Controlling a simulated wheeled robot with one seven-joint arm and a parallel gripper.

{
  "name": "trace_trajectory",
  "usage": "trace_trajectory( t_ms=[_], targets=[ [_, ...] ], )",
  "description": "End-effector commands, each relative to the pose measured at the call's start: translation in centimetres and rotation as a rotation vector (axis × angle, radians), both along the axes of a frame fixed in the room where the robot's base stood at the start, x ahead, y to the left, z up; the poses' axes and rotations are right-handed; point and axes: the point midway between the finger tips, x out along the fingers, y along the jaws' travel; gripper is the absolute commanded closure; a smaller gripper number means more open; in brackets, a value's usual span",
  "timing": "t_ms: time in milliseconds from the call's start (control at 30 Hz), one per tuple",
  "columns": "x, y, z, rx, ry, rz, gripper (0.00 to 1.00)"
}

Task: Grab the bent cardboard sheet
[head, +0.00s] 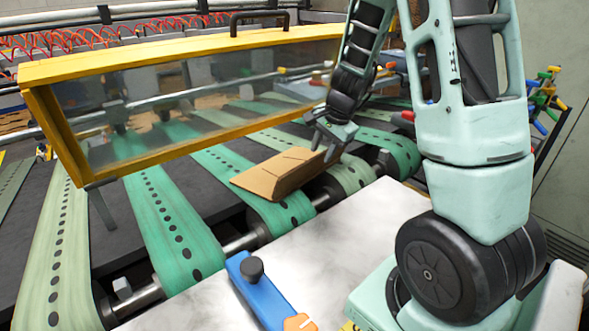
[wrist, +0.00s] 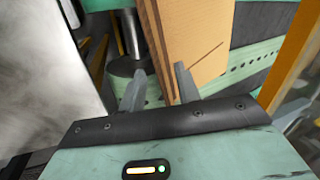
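The bent cardboard sheet (head: 277,174) is brown and folded, and it lies across the green belts near their front rollers. In the wrist view the sheet (wrist: 200,45) shows as a broad face with a narrow upright panel edge at its left. My gripper (head: 324,147) is at the right end of the sheet. In the wrist view my gripper (wrist: 158,77) has its two fingers apart. The sheet's near edge lies in line with the gap between them, and the right finger overlaps its broad face. I cannot tell whether either finger touches it.
Green perforated belts (head: 165,215) run over rollers. A yellow-framed clear guard (head: 190,100) stands behind and left of the sheet. A pale metal table (head: 215,300) in front carries a blue bar with a black knob (head: 251,268). Its right part, near my arm, is mostly bare.

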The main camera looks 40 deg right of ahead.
Motion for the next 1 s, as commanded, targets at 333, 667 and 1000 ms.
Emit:
trace_trajectory(
  t_ms=[333, 667, 1000],
  targets=[
    [1.3, 0.0, -4.2, 0.002, 0.002, -0.001, 0.67],
    [1.4, 0.0, -4.3, 0.001, 0.001, 0.000, 0.87],
    [1.4, 0.0, -4.3, 0.001, 0.000, 0.000, 1.00]
  ],
)
